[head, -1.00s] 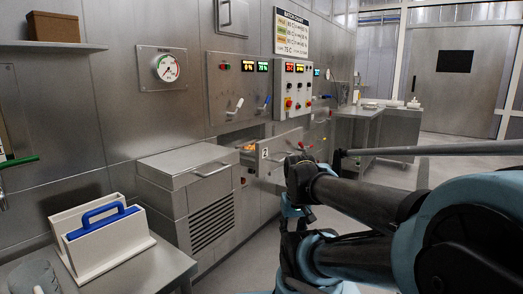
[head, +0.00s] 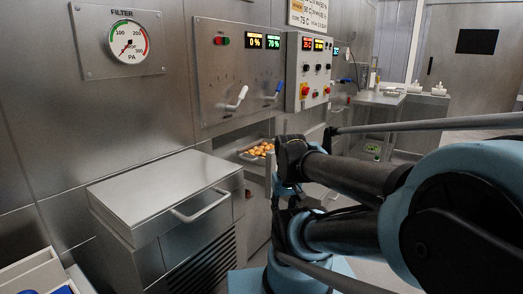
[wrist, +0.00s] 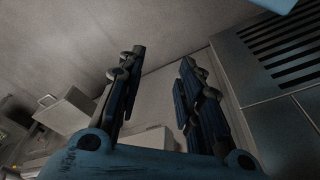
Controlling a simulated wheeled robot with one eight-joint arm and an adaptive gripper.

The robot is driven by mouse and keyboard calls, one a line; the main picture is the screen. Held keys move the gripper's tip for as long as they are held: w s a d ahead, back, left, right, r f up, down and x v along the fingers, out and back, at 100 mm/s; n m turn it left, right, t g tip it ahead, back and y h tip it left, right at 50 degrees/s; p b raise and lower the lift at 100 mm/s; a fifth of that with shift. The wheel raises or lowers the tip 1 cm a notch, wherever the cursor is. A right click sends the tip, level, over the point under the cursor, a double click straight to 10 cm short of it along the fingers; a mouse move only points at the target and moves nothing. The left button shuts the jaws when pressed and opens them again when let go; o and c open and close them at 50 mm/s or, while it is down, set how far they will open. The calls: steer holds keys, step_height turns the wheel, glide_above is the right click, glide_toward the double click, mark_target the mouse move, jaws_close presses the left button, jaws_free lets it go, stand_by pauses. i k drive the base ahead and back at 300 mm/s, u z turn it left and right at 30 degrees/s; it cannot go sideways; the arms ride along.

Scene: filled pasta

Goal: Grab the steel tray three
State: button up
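A steel tray (head: 243,155) with several orange-brown pieces shows in the head view, in a recess of the steel wall unit, left of my arm. My arm hides its right part, and I cannot read a number on it. My gripper (wrist: 162,57) is open in the wrist view. Its two dark, blue-padded fingers stand apart with nothing between them. The fingers cannot be made out in the head view. I cannot tell how far the gripper is from the tray.
A steel cabinet with a lid and bar handle (head: 160,195) stands in front left. A control panel (head: 308,70) and lever handles are on the wall above the recess. Pale bins (head: 30,275) are at the lower left. Steel benches (head: 380,97) stand farther back.

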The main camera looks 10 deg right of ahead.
mark_target(254, 153)
steer(key=z, duration=0.6)
steer(key=k, duration=1.25)
steer(key=z, duration=0.15)
steer(key=i, duration=0.85)
steer(key=u, duration=0.4)
